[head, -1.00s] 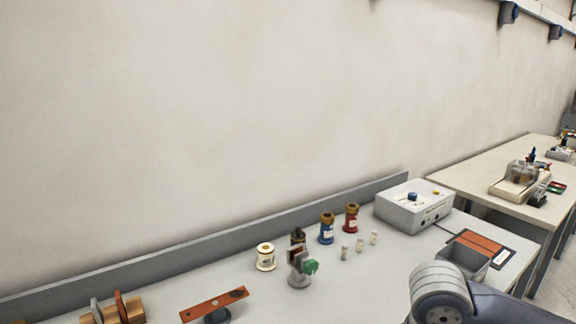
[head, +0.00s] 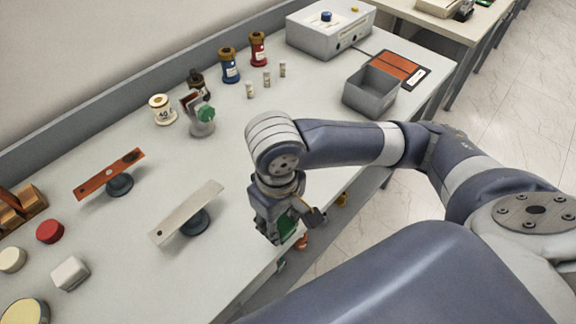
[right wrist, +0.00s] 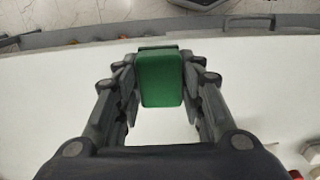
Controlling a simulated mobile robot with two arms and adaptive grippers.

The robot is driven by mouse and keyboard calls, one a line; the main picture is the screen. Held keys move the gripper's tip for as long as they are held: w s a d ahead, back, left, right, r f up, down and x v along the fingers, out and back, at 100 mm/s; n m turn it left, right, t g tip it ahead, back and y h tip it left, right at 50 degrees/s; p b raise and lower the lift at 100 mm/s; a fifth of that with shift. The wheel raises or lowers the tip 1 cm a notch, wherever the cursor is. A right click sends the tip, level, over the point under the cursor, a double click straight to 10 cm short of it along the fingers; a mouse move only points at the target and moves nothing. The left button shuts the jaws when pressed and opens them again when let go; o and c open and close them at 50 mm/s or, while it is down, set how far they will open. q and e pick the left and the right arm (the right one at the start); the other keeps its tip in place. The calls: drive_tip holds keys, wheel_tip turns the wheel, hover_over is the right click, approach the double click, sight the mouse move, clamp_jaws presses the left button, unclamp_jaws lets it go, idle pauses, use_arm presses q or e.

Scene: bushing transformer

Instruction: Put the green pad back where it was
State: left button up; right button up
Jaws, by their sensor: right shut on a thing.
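The green pad (right wrist: 161,78) is a small block with rounded edges, held between the two fingers of my right gripper (right wrist: 160,92) in the right wrist view. In the head view it shows only partly, as a green patch (head: 287,228) behind the fingers of my right gripper (head: 284,220). The gripper points down near the front edge of the grey-white bench (head: 232,155). I cannot tell the exact gap between pad and bench top. My left gripper is not in view.
A pale bar on a dark stand (head: 187,212) lies left of my gripper, an orange bar (head: 108,174) beyond it. A red round pad (head: 50,231) and a white block (head: 70,273) are at left. A grey bin (head: 370,92) stands back right. Bench middle is clear.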

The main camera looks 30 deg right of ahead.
drive_tip(key=w+d, duration=0.3)
drive_tip(key=w, duration=0.1)
drive_tip(key=w+d+f+p, duration=0.1)
drive_tip(key=w+d, duration=0.2)
drive_tip(key=w, duration=0.1)
drive_tip(key=w+d+p, duration=0.1)
drive_tip(key=w+d, duration=0.2)
drive_tip(key=w, duration=0.1)
drive_tip(key=shift+w+d+f, duration=0.1)
drive_tip(key=shift+w+f, duration=0.1)
drive_tip(key=shift+w, duration=0.1)
wheel_tip(320, 180, down, 3)
drive_tip(key=shift+d+r+p, duration=0.1)
drive_tip(key=shift+r+p, duration=0.1)
drive_tip(key=shift+p, duration=0.5)
drive_tip(key=shift+f, duration=0.5)
drive_tip(key=o, duration=0.9)
drive_tip(key=shift+f, duration=0.15)
drive_tip(key=shift+o, duration=0.2)
wheel_tip(320, 180, up, 12)
drive_tip(key=b, duration=0.1)
drive_tip(key=shift+r+b, duration=0.2)
drive_tip(key=shift+b, duration=0.2)
